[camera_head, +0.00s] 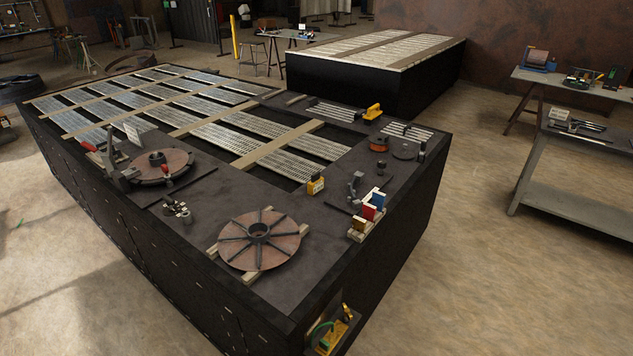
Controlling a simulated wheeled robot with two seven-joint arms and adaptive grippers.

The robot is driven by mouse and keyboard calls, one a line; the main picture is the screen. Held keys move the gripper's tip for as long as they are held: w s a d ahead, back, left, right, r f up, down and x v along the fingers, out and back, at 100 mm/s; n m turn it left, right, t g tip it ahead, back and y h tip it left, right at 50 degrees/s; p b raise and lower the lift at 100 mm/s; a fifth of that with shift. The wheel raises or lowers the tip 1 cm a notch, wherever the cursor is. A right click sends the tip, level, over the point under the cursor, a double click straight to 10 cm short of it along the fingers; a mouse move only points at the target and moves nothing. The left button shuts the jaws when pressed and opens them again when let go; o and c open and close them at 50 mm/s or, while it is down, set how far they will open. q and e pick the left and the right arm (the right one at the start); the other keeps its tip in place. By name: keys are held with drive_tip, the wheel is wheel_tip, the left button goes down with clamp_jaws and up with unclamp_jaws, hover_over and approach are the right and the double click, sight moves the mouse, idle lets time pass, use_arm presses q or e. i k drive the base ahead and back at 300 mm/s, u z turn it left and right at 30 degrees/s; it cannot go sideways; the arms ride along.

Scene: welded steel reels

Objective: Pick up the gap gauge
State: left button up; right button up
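I cannot tell for certain which small item is the gap gauge. Small metal pieces (177,210) lie on the dark bench top (215,195) between two reel discs. An upright grey metal tool (355,184) stands near the right edge, and a small yellow item (316,186) with a pale label sits left of it. A spoked brown reel disc (259,240) rests on wooden strips at the near end. Another brown reel disc (160,166) sits at the left beside a clamp-like fixture (118,165). Neither of my grippers is in view.
A yellow-handled tool (372,111), an orange round item (379,145) and slatted metal panels (210,105) lie farther back. A grey side table (575,190) stands right; open floor separates it.

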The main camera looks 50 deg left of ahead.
sight(315, 185)
drive_tip(key=i, duration=2.5)
drive_tip(key=u, duration=3.5)
drive_tip(key=i, duration=0.25)
drive_tip(key=u, duration=0.05)
